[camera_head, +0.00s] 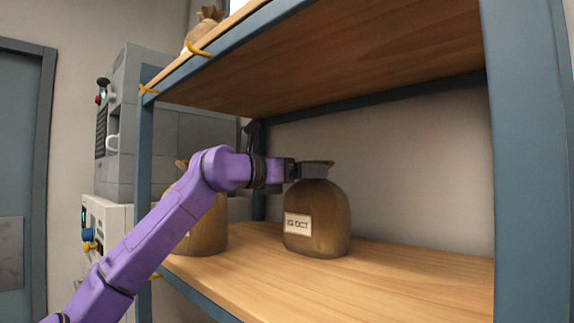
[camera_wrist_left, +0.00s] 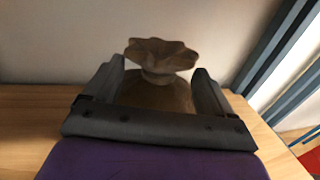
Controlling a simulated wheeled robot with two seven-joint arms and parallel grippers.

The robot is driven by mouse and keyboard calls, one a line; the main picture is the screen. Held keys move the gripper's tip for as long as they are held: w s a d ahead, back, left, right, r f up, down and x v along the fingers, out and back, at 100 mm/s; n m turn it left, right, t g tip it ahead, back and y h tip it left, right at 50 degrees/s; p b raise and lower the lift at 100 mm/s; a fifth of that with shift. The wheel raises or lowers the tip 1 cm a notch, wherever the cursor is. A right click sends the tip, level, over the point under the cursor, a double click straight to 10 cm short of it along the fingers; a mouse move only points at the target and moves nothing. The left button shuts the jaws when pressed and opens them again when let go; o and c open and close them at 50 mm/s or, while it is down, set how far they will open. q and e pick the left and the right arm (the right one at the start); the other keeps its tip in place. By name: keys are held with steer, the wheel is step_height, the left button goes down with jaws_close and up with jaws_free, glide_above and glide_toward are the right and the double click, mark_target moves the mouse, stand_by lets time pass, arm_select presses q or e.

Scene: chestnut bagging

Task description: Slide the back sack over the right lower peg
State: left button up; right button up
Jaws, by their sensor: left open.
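A brown sack (camera_head: 318,215) with a white label stands upright on the lower wooden shelf. Its gathered neck shows in the left wrist view (camera_wrist_left: 160,58), between and just beyond the fingers. My left gripper (camera_head: 300,171) is open at the height of the sack's neck, with the fingers on either side of it; I cannot tell whether they touch it. Another brown sack (camera_head: 210,235) stands on the same shelf to the left, partly hidden behind my purple left arm. Yellow pegs stick out of the shelf's front edge, one at the lower left (camera_head: 155,277). No right lower peg shows. My right gripper is not in view.
The lower shelf (camera_head: 420,275) is bare to the right of the sack. The upper shelf (camera_head: 340,55) hangs above my arm, with a small sack (camera_head: 205,27) on its left end. A blue upright post (camera_head: 527,160) stands at the right. Grey machines stand behind at the left.

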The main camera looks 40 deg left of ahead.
arm_select(q)
steer(key=p+x, duration=0.1)
steer(key=x, duration=0.3)
steer(key=shift+w+r+p, duration=0.2)
steer(key=shift+w+p, duration=0.05)
steer(key=shift+p, duration=0.05)
steer(key=shift+w+d+f, duration=0.15)
steer(key=shift+w+d, duration=0.05)
steer(key=shift+w, duration=0.35)
jaws_close()
